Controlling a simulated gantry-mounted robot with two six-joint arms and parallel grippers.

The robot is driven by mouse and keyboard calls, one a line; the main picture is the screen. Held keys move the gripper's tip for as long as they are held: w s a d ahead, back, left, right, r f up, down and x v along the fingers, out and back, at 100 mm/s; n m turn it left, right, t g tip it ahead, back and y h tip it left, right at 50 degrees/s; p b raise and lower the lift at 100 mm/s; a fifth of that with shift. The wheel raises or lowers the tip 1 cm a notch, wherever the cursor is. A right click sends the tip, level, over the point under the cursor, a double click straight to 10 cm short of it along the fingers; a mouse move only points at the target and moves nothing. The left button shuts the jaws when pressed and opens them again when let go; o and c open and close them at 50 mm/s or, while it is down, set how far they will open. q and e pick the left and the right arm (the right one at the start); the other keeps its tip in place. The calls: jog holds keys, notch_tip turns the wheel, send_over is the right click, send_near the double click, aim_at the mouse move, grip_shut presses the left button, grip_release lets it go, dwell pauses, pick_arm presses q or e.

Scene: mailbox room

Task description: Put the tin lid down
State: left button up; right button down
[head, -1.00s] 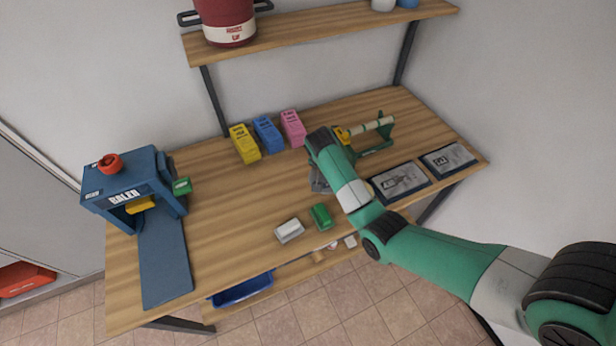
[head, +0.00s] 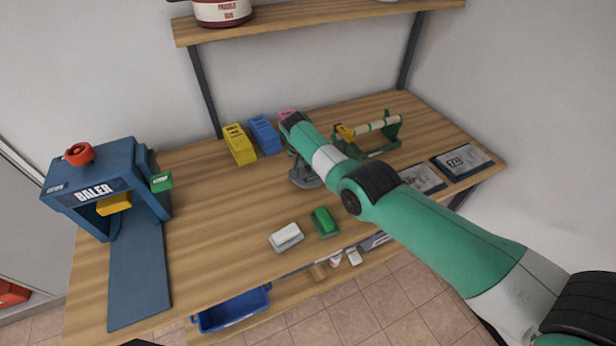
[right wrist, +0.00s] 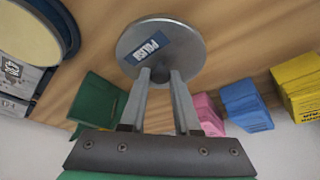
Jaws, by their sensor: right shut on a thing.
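The tin lid (right wrist: 193,43) is a round grey metal disc with a dark blue "POLISH" label in the right wrist view. My right gripper (right wrist: 160,76) is shut on it, with the fingertips at the lid's label side. In the head view my right gripper (head: 301,166) is over the middle of the wooden table (head: 215,205), and the lid's grey rim (head: 306,184) shows just below it. The arm partly hides both. I cannot tell whether the lid touches the table. My left gripper is not in view.
Yellow (head: 239,145), blue (head: 266,135) and pink (head: 286,115) boxes stand close behind the gripper. A green stand (head: 383,146) is to its right. White (head: 286,237) and green (head: 324,222) blocks lie in front. A blue baler (head: 105,185) stands left; the table between is clear.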

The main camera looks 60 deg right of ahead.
aim_at(307, 171)
notch_tip(307, 171, down, 4)
jog(key=shift+r+b, duration=0.2)
jog(key=shift+b, duration=0.9)
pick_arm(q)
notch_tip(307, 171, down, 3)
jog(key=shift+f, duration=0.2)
pick_arm(e)
jog(key=shift+r, duration=0.1)
jog(key=c, duration=1.1)
grip_release()
jog(key=o, duration=0.5)
jog(key=shift+c, duration=0.2)
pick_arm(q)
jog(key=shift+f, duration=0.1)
